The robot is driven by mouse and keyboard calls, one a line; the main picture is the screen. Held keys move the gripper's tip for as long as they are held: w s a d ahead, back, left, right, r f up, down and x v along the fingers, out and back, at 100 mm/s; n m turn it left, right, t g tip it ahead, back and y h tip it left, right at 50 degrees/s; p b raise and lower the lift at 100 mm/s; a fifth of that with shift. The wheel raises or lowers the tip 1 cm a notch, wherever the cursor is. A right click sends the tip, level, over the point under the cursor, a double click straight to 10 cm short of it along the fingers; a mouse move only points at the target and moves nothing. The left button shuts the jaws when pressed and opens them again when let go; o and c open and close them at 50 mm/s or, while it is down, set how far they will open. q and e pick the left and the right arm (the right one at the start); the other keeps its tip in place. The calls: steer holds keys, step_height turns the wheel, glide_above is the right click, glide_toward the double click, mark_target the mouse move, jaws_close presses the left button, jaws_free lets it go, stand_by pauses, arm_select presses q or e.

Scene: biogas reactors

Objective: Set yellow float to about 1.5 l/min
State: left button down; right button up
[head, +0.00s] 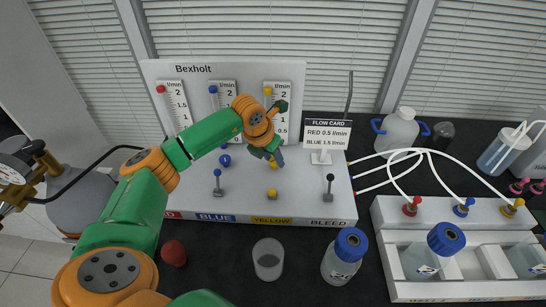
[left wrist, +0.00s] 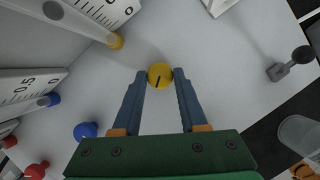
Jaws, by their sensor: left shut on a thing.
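The yellow flow tube (head: 267,100) stands in front of its scale on the Bexholt panel, with a yellow ball at its top. My left arm hides its lower part in the head view. In the left wrist view, a dull yellowish round thing (left wrist: 53,10) sits in a tube and may be the float; I cannot read its level. The yellow knob (left wrist: 160,76), with a black pointer line, sits between the fingertips of my left gripper (left wrist: 160,80). The gripper is shut on it. In the head view, the left gripper (head: 275,158) hides this knob. My right gripper is not in view.
A blue knob (left wrist: 86,131) and a red knob (left wrist: 37,170) sit nearby. A black-topped bleed lever (head: 330,180) and a flow card (head: 326,133) stand to the right. A cup (head: 268,258) and a blue-capped bottle (head: 344,258) stand in front.

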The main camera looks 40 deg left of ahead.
arm_select(q)
steer(key=shift+n, duration=0.3)
steer(key=n, duration=0.1)
steer(key=n+y, duration=0.1)
steer(key=n+b, duration=0.1)
steer(key=shift+w+d+n+y, duration=0.1)
steer(key=shift+d+n+y, duration=0.2)
steer(key=shift+n, duration=0.1)
steer(key=n, duration=0.2)
steer(key=n+g+y+b, duration=0.1)
steer(key=n, duration=0.1)
steer(key=shift+n+y, duration=0.3)
steer(key=shift+w+n+b, duration=0.1)
steer(key=shift+n+b, duration=0.2)
steer(key=shift+c, duration=2.2)
jaws_free()
